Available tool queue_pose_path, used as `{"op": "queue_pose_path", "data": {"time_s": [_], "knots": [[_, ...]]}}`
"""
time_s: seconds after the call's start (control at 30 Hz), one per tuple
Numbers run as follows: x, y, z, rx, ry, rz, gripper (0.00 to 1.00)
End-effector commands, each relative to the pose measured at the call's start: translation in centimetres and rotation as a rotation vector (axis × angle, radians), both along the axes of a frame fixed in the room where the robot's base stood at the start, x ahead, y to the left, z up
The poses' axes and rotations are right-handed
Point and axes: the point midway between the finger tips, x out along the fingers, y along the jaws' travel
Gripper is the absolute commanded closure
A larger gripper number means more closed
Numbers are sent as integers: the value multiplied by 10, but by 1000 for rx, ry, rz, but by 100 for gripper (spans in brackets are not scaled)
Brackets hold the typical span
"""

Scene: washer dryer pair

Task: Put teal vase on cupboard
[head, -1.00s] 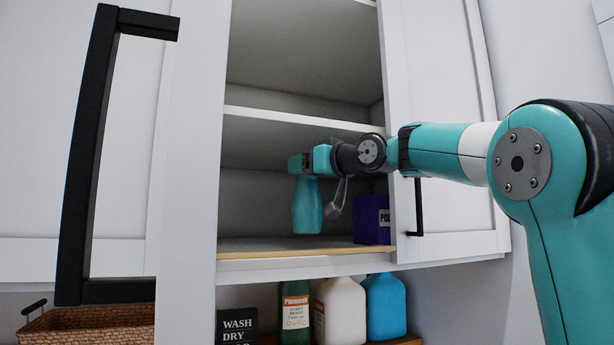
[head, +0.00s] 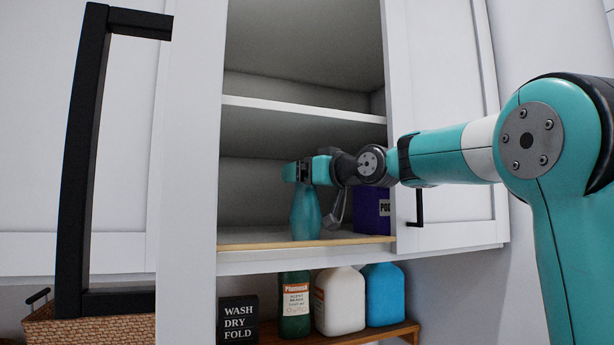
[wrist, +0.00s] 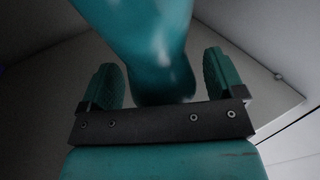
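The teal vase (head: 305,215) is upright inside the open cupboard (head: 245,235), and its base appears to rest on the lower shelf near the front edge. My gripper (head: 303,173) is at the top of the vase, reaching in from the right. In the wrist view the vase (wrist: 150,40) lies between the two teal fingers of my gripper (wrist: 163,82). Gaps show between the vase and both fingers, so the gripper looks open around it. The gripper hides the top of the vase in the head view.
A purple box (head: 371,212) stands right of the vase, behind my wrist. The right cupboard door (head: 455,210) and a black handle (head: 80,150) flank the opening. Below are a green bottle (head: 295,310), white jug (head: 340,300), blue jug (head: 384,295), black sign (head: 238,318) and basket (head: 95,330).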

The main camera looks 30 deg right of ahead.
Motion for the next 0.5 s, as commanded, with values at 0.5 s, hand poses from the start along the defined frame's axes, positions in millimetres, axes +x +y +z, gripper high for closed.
{"op": "queue_pose_path", "data": {"time_s": [0.5], "knots": [[-55, -13, -3, -4, -5, -8, 12]]}}
